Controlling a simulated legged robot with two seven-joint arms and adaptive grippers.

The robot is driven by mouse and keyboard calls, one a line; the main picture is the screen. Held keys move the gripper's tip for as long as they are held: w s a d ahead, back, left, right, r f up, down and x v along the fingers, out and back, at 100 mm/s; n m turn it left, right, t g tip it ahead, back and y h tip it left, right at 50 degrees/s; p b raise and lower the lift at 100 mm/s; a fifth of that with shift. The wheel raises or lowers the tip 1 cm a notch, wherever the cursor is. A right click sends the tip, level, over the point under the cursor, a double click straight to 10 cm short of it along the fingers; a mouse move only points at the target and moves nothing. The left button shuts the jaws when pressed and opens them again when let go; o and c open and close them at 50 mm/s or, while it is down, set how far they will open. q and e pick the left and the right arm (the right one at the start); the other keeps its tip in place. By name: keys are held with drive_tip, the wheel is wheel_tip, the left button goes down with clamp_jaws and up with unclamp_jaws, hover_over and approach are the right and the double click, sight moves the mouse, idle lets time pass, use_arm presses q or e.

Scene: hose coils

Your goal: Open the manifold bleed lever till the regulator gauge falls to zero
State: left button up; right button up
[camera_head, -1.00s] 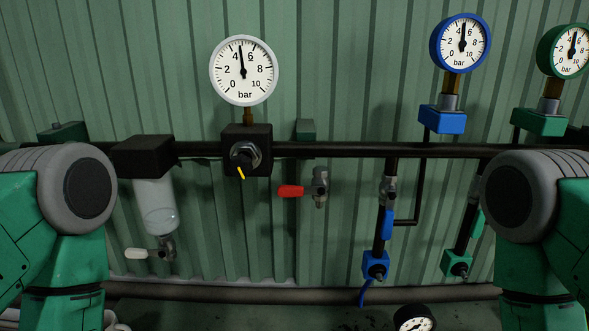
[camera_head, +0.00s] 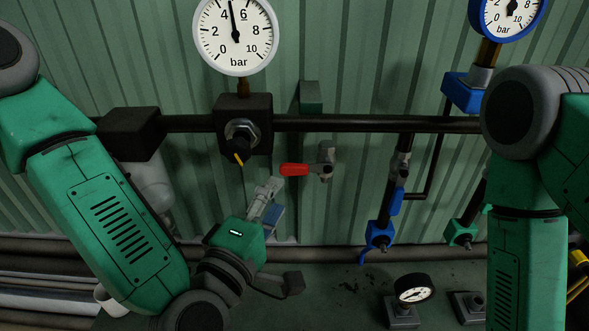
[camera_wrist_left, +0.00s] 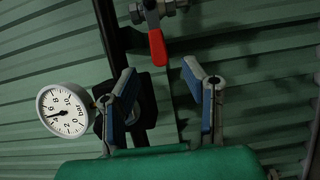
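The bleed lever (camera_head: 293,169) has a red handle pointing left from a small metal valve (camera_head: 325,165) under the dark manifold pipe (camera_head: 360,124). The white regulator gauge (camera_head: 235,35) reads close to 5 bar, its needle slightly left of upright. My left gripper (camera_head: 269,198) is below and left of the red handle, apart from it. In the left wrist view its blue-padded fingers (camera_wrist_left: 166,82) are spread and empty. The red handle (camera_wrist_left: 157,48) shows beyond them, near the gap, and the gauge (camera_wrist_left: 64,110) is at left. My right gripper is out of view; only its arm shows.
The black regulator block (camera_head: 242,125) with its yellow-marked knob sits left of the lever. A blue valve (camera_head: 379,236) and a green valve (camera_head: 459,233) hang to the right. A small black gauge (camera_head: 413,290) stands on the bench. The wall between lever and blue valve is clear.

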sight(292, 173)
use_arm(q)
drive_tip(key=p+x, duration=0.1)
drive_tip(key=x, duration=0.7)
drive_tip(key=shift+w, duration=0.25)
